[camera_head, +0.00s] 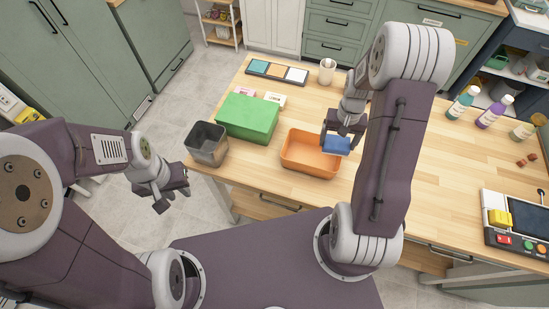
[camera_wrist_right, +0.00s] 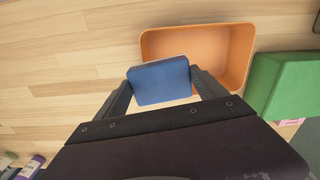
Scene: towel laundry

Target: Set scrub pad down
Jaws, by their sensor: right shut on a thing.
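The blue scrub pad (camera_head: 336,145) is held between the fingers of my right gripper (camera_head: 340,136). It also shows in the right wrist view (camera_wrist_right: 160,82), gripped at its two sides. In the head view the pad is over the right part of an orange tray (camera_head: 299,168). In the right wrist view the pad overlaps the near-left part of the tray (camera_wrist_right: 236,42). How high the pad is above the tray is hard to tell. My left gripper (camera_head: 172,200) hangs off the table's left side, with its fingers apart and nothing visible between them.
A green box (camera_head: 247,117) and a grey bin (camera_head: 207,143) stand left of the tray. A white cup (camera_head: 327,71) and a tray of coloured squares (camera_head: 277,71) are at the back. Bottles (camera_head: 463,104) and a device (camera_head: 516,221) are at right. The tabletop between (camera_head: 430,160) is clear.

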